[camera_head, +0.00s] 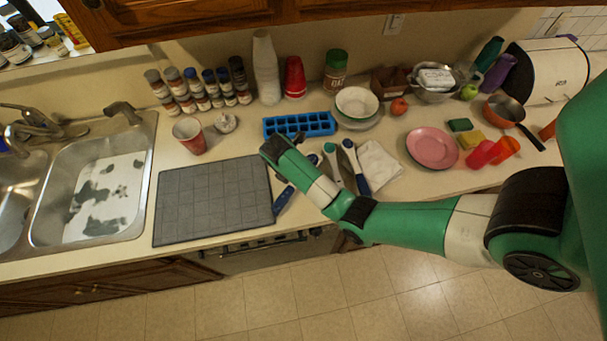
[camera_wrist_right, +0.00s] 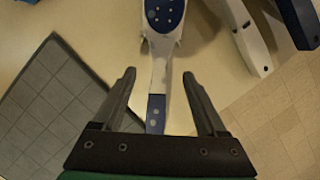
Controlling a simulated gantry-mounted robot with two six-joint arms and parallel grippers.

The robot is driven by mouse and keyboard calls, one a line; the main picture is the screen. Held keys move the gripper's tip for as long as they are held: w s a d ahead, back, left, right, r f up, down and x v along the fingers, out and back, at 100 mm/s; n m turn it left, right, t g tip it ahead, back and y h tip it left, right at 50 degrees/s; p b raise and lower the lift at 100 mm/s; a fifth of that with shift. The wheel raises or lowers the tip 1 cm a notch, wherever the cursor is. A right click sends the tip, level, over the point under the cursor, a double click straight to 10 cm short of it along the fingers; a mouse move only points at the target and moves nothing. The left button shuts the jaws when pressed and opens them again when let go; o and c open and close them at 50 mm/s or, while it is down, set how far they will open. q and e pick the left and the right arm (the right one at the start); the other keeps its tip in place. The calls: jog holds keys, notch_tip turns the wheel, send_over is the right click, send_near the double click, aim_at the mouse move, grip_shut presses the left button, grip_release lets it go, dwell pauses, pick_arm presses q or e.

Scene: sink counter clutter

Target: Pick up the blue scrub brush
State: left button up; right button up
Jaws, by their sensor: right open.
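The blue scrub brush lies on the counter beside the grey mat. In the right wrist view, the brush (camera_wrist_right: 164,20) has a dark blue head with white dots at the top, a pale neck and a blue handle end. My right gripper (camera_wrist_right: 158,76) is open, with one finger on each side of the pale handle and visible gaps. In the head view, my right wrist covers part of this area and the fingers are not clearly seen; a dark blue handle (camera_head: 284,199) shows beside the mat. My left gripper is not in view.
The grey mat (camera_head: 210,203) lies left of the brush. Other brushes (camera_head: 355,170) and a white cloth (camera_head: 379,166) lie close on the right. A blue ice tray (camera_head: 299,124) sits behind. The counter's front edge is near; the sink (camera_head: 97,195) is far left.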

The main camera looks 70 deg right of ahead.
jog(key=shift+x, duration=0.8)
grip_shut()
jog(key=shift+w+r, duration=0.1)
jog(key=shift+r, duration=0.4)
jog(key=v, duration=0.2)
jog(key=p+v, duration=0.1)
jog(key=shift+s+d+r, duration=0.1)
jog(key=shift+s+d, duration=0.15)
jog(key=shift+d, duration=0.05)
jog(key=s+a+r+p, duration=0.9)
jog(key=s+p, duration=0.1)
jog(key=p, duration=0.3)
jog(key=shift+a+p, duration=0.2)
jog(key=shift+p, duration=0.15)
